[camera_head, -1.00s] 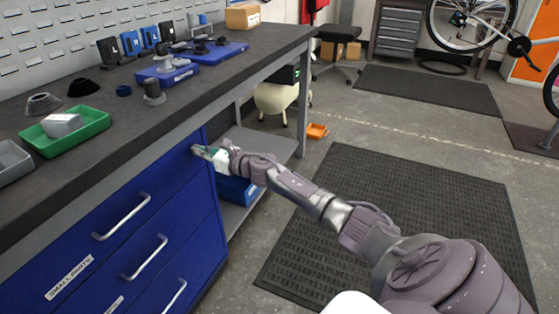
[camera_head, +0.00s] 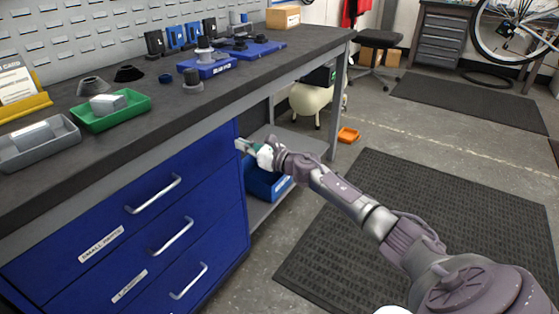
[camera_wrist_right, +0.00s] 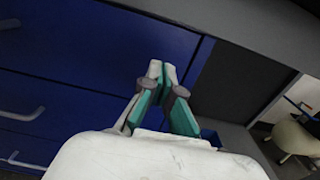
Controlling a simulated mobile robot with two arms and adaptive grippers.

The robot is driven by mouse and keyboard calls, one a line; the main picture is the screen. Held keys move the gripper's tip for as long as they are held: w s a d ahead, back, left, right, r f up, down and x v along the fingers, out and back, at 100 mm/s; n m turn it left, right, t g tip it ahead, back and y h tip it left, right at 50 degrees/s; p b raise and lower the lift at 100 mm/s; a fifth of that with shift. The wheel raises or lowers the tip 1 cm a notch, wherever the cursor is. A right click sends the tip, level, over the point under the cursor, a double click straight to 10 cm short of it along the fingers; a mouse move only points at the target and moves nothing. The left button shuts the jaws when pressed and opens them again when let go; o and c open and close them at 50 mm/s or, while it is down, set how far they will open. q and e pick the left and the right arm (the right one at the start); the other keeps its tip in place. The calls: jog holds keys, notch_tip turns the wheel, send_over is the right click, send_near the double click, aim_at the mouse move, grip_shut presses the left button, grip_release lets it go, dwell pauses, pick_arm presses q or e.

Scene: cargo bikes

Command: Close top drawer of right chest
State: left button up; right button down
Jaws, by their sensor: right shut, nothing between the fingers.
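The blue chest (camera_head: 215,228) stands under the workbench. Its top drawer (camera_head: 205,165) has a silver bar handle (camera_head: 153,194) and looks flush or nearly flush with the drawers below; a small gap cannot be ruled out. My right gripper (camera_head: 242,146) is shut and empty, its fingertips at the right end of the top drawer front, close under the worktop. In the right wrist view the shut fingertips (camera_wrist_right: 162,68) lie over the blue drawer front (camera_wrist_right: 95,40); contact cannot be told. My left gripper is not in view.
The worktop (camera_head: 225,98) overhangs just above the gripper. A blue bin (camera_head: 265,183) sits on the lower shelf right of the chest, behind my gripper. A green tray (camera_head: 135,112) is on the worktop. The black floor mat (camera_head: 420,230) is clear of objects.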

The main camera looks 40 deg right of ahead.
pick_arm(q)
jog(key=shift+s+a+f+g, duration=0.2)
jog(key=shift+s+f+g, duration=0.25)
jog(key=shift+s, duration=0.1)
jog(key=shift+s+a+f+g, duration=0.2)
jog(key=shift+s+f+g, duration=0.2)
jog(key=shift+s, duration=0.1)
pick_arm(e)
jog(key=v, duration=0.8)
jog(key=shift+s+d+f, duration=0.15)
jog(key=shift+s+d, duration=0.15)
jog(key=shift+s, duration=0.05)
